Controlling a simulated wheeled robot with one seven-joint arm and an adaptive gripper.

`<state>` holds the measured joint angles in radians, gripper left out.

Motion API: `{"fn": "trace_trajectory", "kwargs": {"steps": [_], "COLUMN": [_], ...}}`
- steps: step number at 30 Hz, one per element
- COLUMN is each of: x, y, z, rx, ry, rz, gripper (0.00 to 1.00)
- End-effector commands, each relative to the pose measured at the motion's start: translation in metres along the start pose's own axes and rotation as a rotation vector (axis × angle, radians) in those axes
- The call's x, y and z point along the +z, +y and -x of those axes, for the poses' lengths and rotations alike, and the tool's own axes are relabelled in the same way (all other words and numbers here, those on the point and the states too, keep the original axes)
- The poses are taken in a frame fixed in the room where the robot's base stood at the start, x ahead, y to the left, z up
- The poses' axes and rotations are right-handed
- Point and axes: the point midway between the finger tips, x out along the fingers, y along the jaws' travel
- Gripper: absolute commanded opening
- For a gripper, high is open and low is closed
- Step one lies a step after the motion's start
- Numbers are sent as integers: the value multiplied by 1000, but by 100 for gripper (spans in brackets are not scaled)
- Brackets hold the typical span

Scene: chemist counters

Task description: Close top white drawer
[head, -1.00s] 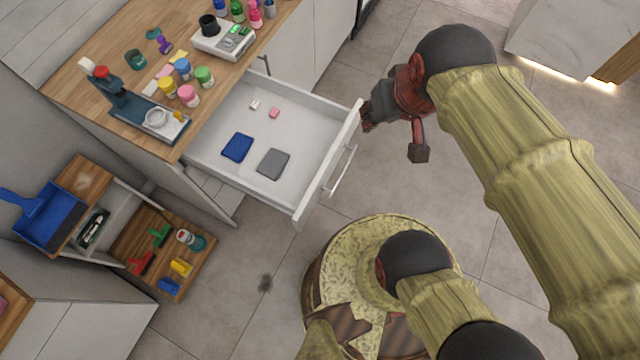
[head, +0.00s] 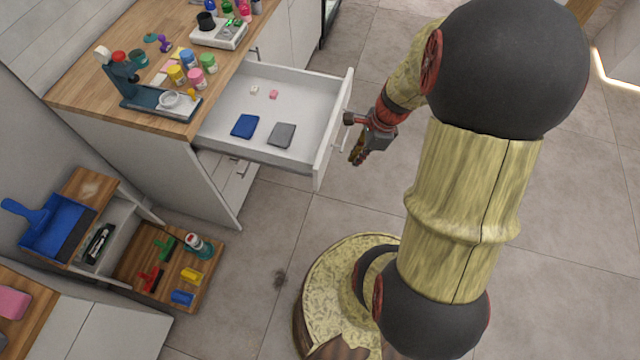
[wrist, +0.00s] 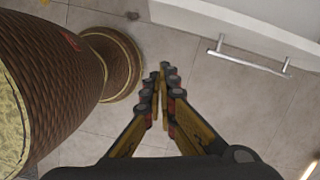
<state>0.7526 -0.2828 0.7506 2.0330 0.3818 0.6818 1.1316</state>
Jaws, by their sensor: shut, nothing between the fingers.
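The top white drawer (head: 228,139) is pulled far out from the counter in the head view. Inside it lie a blue item, a grey item and two small pieces. Its front panel (head: 331,130) faces right and carries a bar handle, which my arm partly covers. In the wrist view the drawer front (wrist: 230,22) and its handle (wrist: 250,60) are at the upper right. My gripper (head: 358,160) is just outside the drawer front, to its right, pointing down. In the wrist view my gripper (wrist: 165,72) is shut and empty, with floor behind the fingertips, apart from the handle.
The wooden counter top (head: 130,60) holds a microscope-like device, a scale (head: 218,32), and several coloured jars and bottles. A low shelf unit (head: 150,262) with brushes and a blue dustpan (head: 50,228) stands at the lower left. Tiled floor (head: 255,215) is clear in front of the drawer.

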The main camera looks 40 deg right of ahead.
Motion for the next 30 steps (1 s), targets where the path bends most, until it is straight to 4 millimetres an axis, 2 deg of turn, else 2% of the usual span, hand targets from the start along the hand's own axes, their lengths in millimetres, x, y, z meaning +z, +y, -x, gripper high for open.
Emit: {"fn": "trace_trajectory", "kwargs": {"steps": [2, 6, 13, 17, 27, 29, 30], "x": [1, 1, 1, 0, 0, 0, 8], "y": [-10, -14, -14, -15, -17, -18, -21], "z": [3, 4, -5, -24, -93, -103, -101], "rx": [-25, -41, -41, -41, -39, -41, -44], "ry": [-3, -5, -6, -6, -5, -5, -6], "rz": [-98, -228, -291, -289, -287, -287, -282], "gripper": [0, 0, 0, 0, 0, 0, 0]}}
